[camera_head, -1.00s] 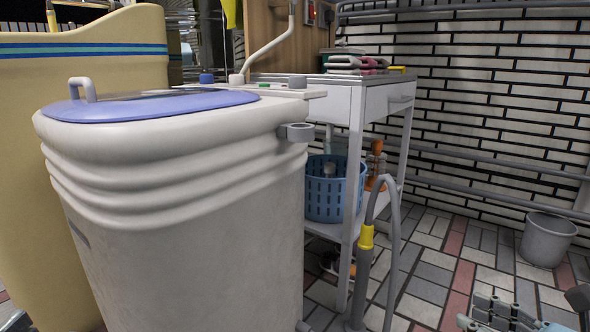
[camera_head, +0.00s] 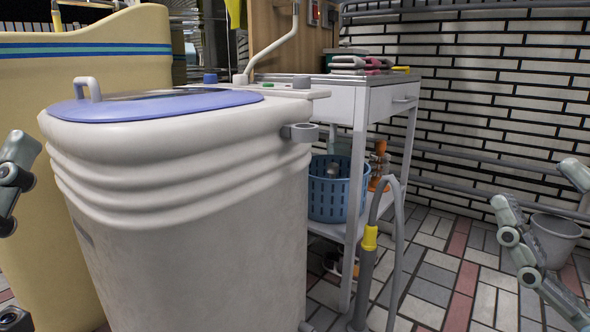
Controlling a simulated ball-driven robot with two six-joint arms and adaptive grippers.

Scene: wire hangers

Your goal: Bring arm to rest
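My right gripper (camera_head: 538,192) is at the right edge, raised over the tiled floor. Its grey jointed fingers stand well apart with nothing seen between them. My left gripper (camera_head: 16,172) is only partly in view at the left edge, beside the cream tub. One grey finger with a dark joint shows, and the rest is cut off, so its opening cannot be judged. No held object is seen in either gripper.
A white washing machine (camera_head: 190,235) with a blue lid (camera_head: 155,106) fills the middle. A white shelf table (camera_head: 358,105) holds folded cloths and a blue basket (camera_head: 328,190). A grey bucket (camera_head: 556,236) stands behind my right gripper. Floor at lower right is open.

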